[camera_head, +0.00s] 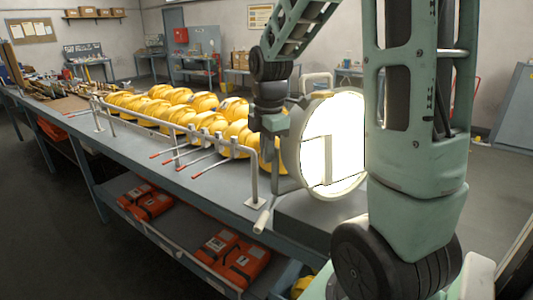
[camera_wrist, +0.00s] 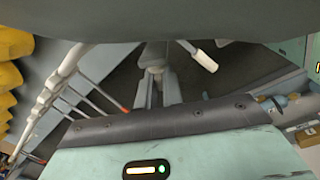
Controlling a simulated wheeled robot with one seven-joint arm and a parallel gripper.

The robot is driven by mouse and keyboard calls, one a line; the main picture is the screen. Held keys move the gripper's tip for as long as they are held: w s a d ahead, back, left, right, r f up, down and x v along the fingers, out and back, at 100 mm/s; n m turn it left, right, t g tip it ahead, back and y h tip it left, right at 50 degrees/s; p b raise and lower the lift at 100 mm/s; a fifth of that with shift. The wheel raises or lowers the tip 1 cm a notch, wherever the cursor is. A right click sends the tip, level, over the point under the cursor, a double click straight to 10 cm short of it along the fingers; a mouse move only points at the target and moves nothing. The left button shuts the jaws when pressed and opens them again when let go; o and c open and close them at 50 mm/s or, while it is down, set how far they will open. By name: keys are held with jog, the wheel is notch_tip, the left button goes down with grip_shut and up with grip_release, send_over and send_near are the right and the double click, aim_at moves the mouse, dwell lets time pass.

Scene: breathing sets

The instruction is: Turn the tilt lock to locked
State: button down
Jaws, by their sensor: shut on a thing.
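A round lamp (camera_head: 322,148) with a bright white face and a handle on top stands at the bench's right end. My gripper (camera_head: 268,150) is at the lamp's left side, partly overlapping its rim. In the wrist view my gripper (camera_wrist: 157,85) is shut on a small grey fitting (camera_wrist: 154,64), which looks like the tilt lock. The fingers hide most of it, so its setting cannot be read. A lever with a pale grip (camera_wrist: 203,58) shows beyond the fingers; it also shows at the bench edge in the head view (camera_head: 262,222).
A grey bench (camera_head: 140,152) carries several yellow helmet-like items (camera_head: 165,103). A white rail (camera_head: 170,124) with red-tipped rods runs along its front, left of my gripper. Orange cases (camera_head: 232,258) lie on the lower shelf. Open floor lies in front.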

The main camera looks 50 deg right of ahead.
jog(key=shift+t, duration=0.4)
jog(key=c, duration=1.5)
grip_release()
jog(key=shift+c, duration=0.2)
notch_tip(320, 180, up, 17)
jog(key=s+b, duration=0.2)
jog(key=shift+s+a+r, duration=0.15)
jog(key=shift+a, duration=0.2)
